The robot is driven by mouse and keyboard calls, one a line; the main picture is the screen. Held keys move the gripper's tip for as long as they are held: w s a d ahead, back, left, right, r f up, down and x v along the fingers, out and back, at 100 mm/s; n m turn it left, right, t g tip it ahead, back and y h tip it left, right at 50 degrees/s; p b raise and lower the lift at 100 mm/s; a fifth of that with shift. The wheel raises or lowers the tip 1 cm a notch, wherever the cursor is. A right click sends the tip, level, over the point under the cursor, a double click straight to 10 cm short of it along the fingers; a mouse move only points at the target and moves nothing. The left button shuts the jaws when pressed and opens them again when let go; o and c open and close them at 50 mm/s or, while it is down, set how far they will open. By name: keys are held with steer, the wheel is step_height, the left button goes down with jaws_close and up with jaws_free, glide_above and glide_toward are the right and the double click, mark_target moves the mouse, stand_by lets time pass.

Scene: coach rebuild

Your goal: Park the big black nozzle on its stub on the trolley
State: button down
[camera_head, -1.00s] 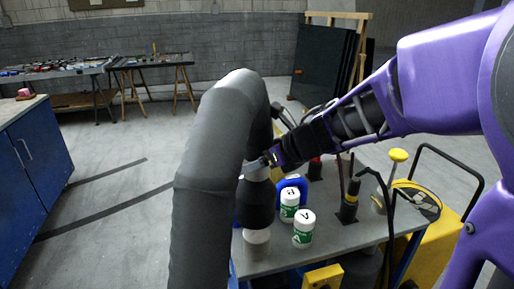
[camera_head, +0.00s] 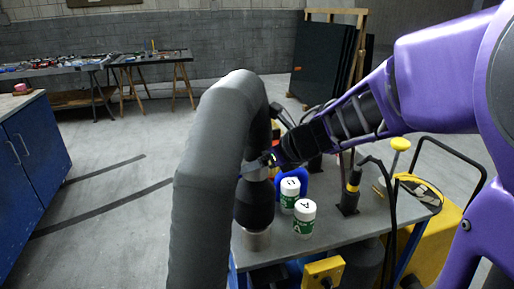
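The big black nozzle (camera_head: 254,204) hangs upright from the end of a thick dark grey hose (camera_head: 207,175), over the near left corner of the trolley (camera_head: 340,235). A pale metallic stub (camera_head: 257,240) shows just below its lower rim. The rim overlaps the stub's top in the picture; I cannot tell whether it is around it or above it. My gripper (camera_head: 267,161) reaches in from the right and appears shut on the grey collar (camera_head: 257,172) above the nozzle. The hose partly hides the fingers.
Two white-and-green canisters (camera_head: 304,220) (camera_head: 290,197) stand close right of the nozzle, with a blue object (camera_head: 293,182) behind them. A black-and-yellow tool (camera_head: 350,193) stands farther right.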

mark_target(257, 189)
steer(key=shift+r+p, duration=0.15)
steer(key=shift+p, duration=0.45)
stand_by(0.5)
steer(key=shift+f, duration=0.25)
steer(key=shift+f+b, duration=0.85)
steer(key=shift+b, duration=0.05)
steer(key=shift+f, duration=0.15)
steer(key=shift+f+b, duration=1.3)
steer(key=shift+b, duration=0.05)
steer(key=shift+f, duration=0.15)
steer(key=shift+f+b, duration=1)
steer(key=shift+f, duration=0.35)
